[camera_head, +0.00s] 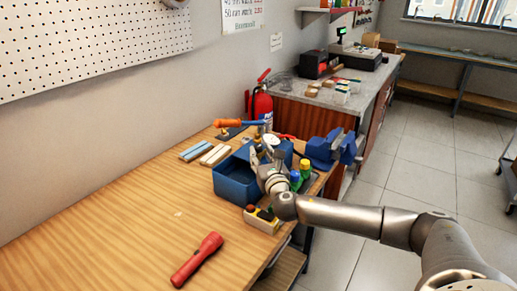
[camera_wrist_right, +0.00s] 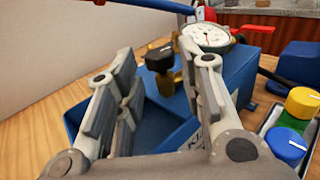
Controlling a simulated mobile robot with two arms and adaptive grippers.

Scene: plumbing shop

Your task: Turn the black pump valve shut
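The black pump valve (camera_wrist_right: 159,58) is a small black knob on a brass stem, standing on the blue pump (camera_wrist_right: 235,75), close beside a round white pressure gauge (camera_wrist_right: 207,36). My right gripper (camera_wrist_right: 158,78) is open, its two fingers apart with the valve showing between and just beyond their tips; I see no contact. In the head view, my right gripper (camera_head: 265,156) is over the blue pump (camera_head: 234,183) on the wooden bench and hides part of it; the gauge (camera_head: 272,140) shows behind it. My left gripper is not in view.
A blue vise (camera_head: 325,149) is at the bench's right edge. A red flashlight (camera_head: 197,259) lies in front; the bench's left part is clear.

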